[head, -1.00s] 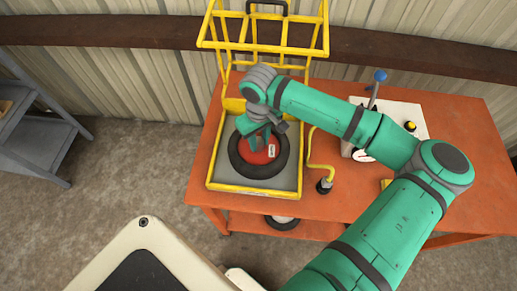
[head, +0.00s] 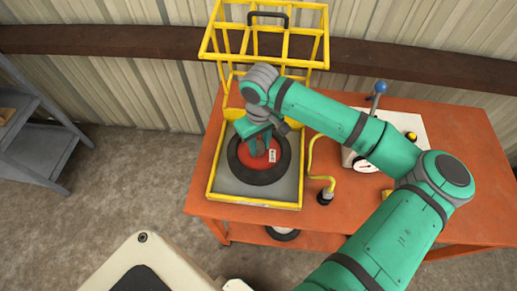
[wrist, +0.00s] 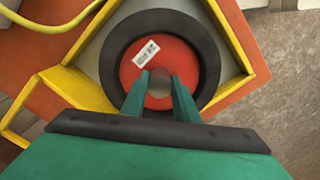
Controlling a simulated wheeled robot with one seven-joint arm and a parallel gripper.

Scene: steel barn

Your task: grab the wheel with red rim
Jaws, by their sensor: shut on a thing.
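The wheel with the red rim (head: 262,177) is a black tyre around a red disc with a white label. It is in the yellow-framed tray (head: 255,202) of the open cage on the orange table. My gripper (head: 262,146) is over its middle, pointing down. In the wrist view the wheel (wrist: 183,50) fills the upper middle, and my gripper (wrist: 160,78) has its two fingers on either side of the grey hub, shut on it. My fingers and palm cover part of the rim. I cannot tell whether the wheel touches the tray floor.
The yellow cage lid (head: 265,45) stands open behind the tray. A yellow hose (head: 312,160) and a white box with a gauge and blue-knobbed lever (head: 380,88) are to the right. Another wheel (head: 283,234) lies on the shelf below. A grey rack (head: 35,140) stands left.

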